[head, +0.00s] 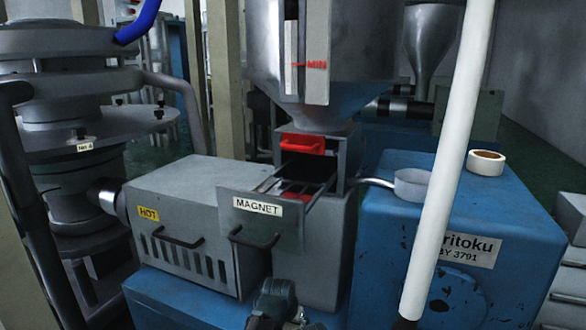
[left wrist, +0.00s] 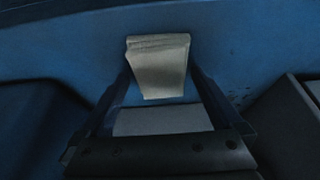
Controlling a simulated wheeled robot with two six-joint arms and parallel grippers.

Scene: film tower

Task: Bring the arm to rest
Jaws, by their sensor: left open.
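My left gripper (left wrist: 159,78) shows in the left wrist view, its two dark fingers apart. A pale beige folded cloth or pad (left wrist: 158,66) shows between and beyond the fingertips, in front of a blue surface. I cannot tell whether the fingers touch it. In the head view a dark jointed part of my arm (head: 275,302) shows at the bottom edge, before the grey machine; its gripper cannot be made out there. My right gripper is in neither view.
The magnet drawer (head: 262,222) stands pulled out below the hopper (head: 322,60). A grey HOT box (head: 190,225) is at left. A white pole (head: 448,160) stands at right before the blue machine (head: 400,235), which bears a tape roll (head: 486,163) and a shallow cup (head: 412,185).

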